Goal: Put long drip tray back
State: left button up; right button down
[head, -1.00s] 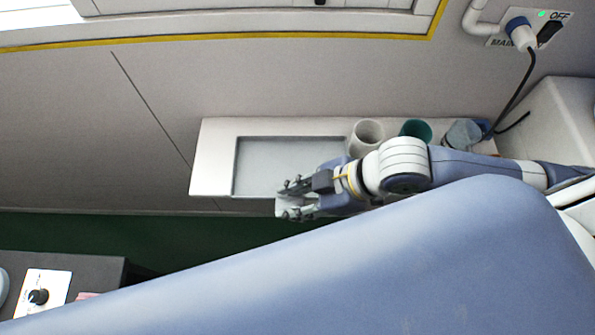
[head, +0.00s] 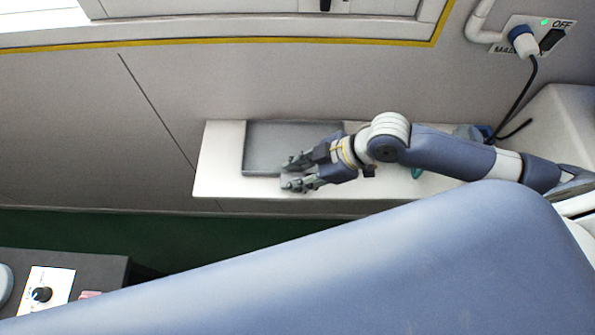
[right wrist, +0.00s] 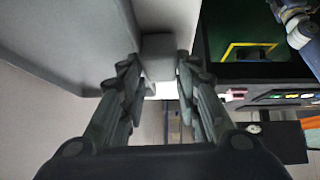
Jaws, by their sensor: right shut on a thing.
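The long drip tray (head: 262,150) is a shallow grey rectangle on the pale shelf (head: 220,165), set toward the wall side with a strip of shelf bare in front of it. My right gripper (head: 288,177) is at the tray's front right part, shut on a small light grey tab. In the right wrist view the tab (right wrist: 158,57) sits between the fingertips, and a broad grey surface stretches to the upper left. My right forearm hides the tray's right end.
A teal cup (head: 416,173) and a grey cup (head: 466,132) show partly behind my right arm. A plug with a black cable (head: 523,42) hangs at the upper right. A dark cabinet with a knob panel (head: 45,290) stands at the lower left. The shelf's left end is bare.

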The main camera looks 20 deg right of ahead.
jog(key=c, duration=1.5)
grip_release()
jog(key=shift+f, duration=0.1)
jog(key=o, duration=0.3)
